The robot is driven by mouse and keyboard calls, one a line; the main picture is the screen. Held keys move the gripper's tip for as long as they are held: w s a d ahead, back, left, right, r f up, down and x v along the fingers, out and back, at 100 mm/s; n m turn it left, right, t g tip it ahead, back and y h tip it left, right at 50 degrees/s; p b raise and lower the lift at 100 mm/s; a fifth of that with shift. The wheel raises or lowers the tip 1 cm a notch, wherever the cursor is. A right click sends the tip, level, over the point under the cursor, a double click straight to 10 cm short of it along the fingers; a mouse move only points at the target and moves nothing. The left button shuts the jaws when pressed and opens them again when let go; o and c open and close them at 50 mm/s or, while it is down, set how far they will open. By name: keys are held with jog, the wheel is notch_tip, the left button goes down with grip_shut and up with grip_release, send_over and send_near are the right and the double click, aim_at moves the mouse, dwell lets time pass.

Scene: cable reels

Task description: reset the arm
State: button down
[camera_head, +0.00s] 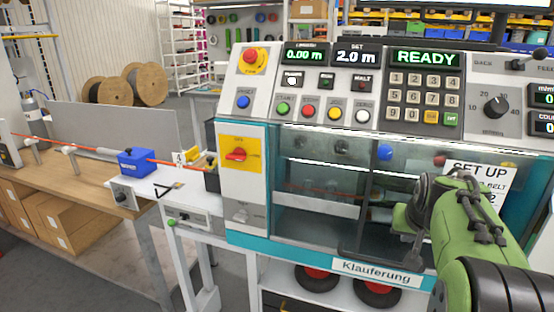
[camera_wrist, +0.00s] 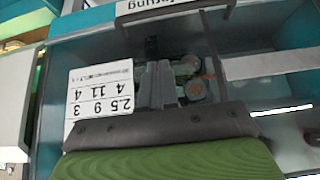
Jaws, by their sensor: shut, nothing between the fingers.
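My green arm (camera_head: 470,235) reaches in from the lower right of the head view to the front of the cable machine (camera_head: 262,150). My gripper shows in the wrist view (camera_wrist: 157,82), where its dark fingers are together with nothing between them. In the head view the fingers are hard to make out at the window, near the dark handle (camera_head: 357,232). Behind the fingers in the wrist view are small round rollers (camera_wrist: 196,90) inside the machine. A white card with numbers (camera_wrist: 100,88) lies left of the fingers.
The panel reads READY (camera_head: 425,58), with a keypad (camera_head: 420,98) below. A "Klauferung" label (camera_head: 376,272) is on the lower edge. A SET UP sign (camera_head: 480,172) is partly behind my arm. At left, an orange cable (camera_head: 70,146) runs through a blue block (camera_head: 133,162).

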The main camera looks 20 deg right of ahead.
jog(key=s+a+r+n+y+p, duration=0.1)
jog(key=s+a+r+p, duration=0.15)
jog(key=a, duration=0.45)
jog(key=s+a+r+n+y+p, duration=0.1)
jog(key=s+a+r+n, duration=0.15)
jog(key=a, duration=0.35)
jog(key=s+a+f+n+y+p, duration=0.1)
jog(key=s+a+n+p, duration=0.2)
jog(key=s+a, duration=1)
jog(key=shift+s+a+y+p, duration=0.15)
jog(key=shift+s+y+p, duration=0.1)
jog(key=shift+y+p, duration=0.2)
jog(key=c, duration=1.8)
grip_release()
